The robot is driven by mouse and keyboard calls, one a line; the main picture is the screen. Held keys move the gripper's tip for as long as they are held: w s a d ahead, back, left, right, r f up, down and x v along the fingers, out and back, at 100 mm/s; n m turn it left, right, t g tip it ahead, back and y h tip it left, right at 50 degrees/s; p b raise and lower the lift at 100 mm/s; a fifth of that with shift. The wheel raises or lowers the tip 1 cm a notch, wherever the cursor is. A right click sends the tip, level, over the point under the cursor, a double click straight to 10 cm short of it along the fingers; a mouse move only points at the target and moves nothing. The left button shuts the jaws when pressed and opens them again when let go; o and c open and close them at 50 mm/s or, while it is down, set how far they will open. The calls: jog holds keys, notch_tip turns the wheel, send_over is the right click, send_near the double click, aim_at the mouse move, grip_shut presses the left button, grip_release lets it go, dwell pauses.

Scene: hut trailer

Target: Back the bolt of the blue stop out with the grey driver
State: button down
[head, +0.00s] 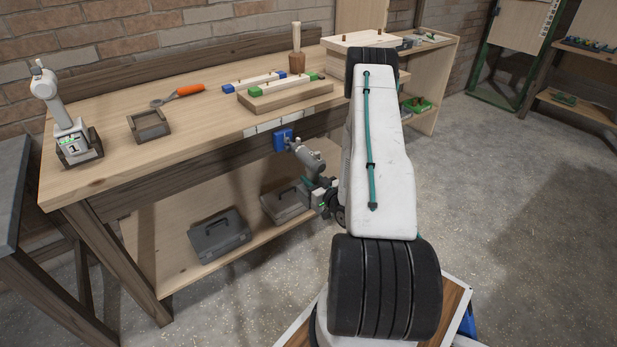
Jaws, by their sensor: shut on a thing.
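The blue stop (281,140) is fixed on the front edge of the workbench. The grey driver (309,158) is held low in front of the bench, its nose pointing up and left at the blue stop. The driver's tip is at or very close to the stop; I cannot tell whether it touches the bolt. The bolt itself is hidden at this size. My gripper (323,187) is shut on the driver's lower part, below and right of the stop, partly hidden by my arm.
A second grey driver (66,112) stands in a holder at the bench's left; an empty dark holder (149,126) is beside it. An orange-handled tool (189,90) and wooden boards (290,96) lie on the bench (112,168). Grey toolboxes (219,235) sit on the lower shelf.

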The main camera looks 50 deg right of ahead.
jog(key=shift+s+a, duration=0.1)
jog(key=shift+s, duration=0.45)
jog(key=s+d, duration=0.5)
jog(key=shift+s+d, duration=0.25)
jog(key=shift+d, duration=0.15)
